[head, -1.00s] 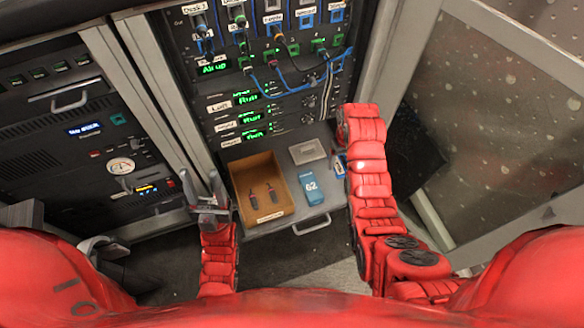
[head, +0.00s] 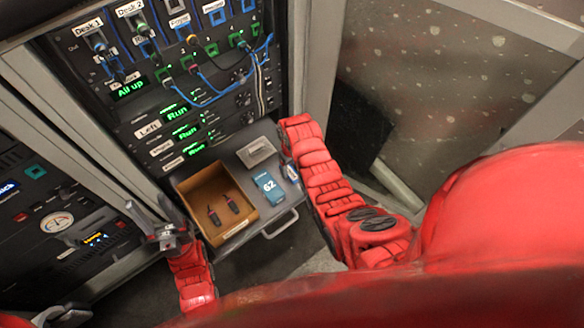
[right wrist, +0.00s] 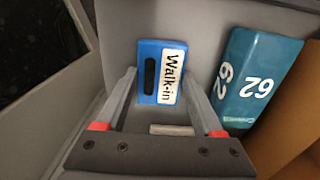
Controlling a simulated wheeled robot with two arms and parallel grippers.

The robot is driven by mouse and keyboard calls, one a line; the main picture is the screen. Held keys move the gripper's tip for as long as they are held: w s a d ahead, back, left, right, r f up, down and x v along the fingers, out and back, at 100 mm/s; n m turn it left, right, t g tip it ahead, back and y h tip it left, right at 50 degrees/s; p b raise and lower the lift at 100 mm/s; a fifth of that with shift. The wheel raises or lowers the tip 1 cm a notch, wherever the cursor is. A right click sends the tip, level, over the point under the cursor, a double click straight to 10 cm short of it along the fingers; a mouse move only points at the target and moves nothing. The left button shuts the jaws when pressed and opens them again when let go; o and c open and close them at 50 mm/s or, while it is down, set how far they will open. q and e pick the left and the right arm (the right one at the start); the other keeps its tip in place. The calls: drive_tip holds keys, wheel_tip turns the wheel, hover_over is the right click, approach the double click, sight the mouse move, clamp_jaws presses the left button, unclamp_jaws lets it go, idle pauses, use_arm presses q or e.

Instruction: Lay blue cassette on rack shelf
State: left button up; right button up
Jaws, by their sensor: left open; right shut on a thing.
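The blue cassette (right wrist: 160,72) has a white "Walk-in" label and a dark slot in the right wrist view. My right gripper (right wrist: 161,84) is shut on it, one finger along each side. In the head view only a bit of the cassette (head: 292,173) shows beside my right arm, which hides most of that gripper. It is at the right end of the grey rack shelf (head: 231,167); I cannot tell whether it touches the shelf. My left gripper (head: 168,232) is open and empty, left of the shelf.
On the shelf are an open cardboard box (head: 247,213) holding two dark tools, a teal "62" box (head: 269,187) and a flat grey item (head: 256,151). A handle (head: 281,226) juts from the shelf front. The rack panel (head: 150,75) with blue cables rises behind.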

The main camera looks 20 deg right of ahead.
drive_tip(key=shift+w, duration=0.1)
drive_tip(key=shift+f, duration=0.15)
drive_tip(key=o, duration=1.4)
wheel_tip(320, 180, up, 12)
drive_tip(key=p, duration=0.2)
drive_tip(key=shift+r+p, duration=0.2)
drive_tip(key=shift+p, duration=0.15)
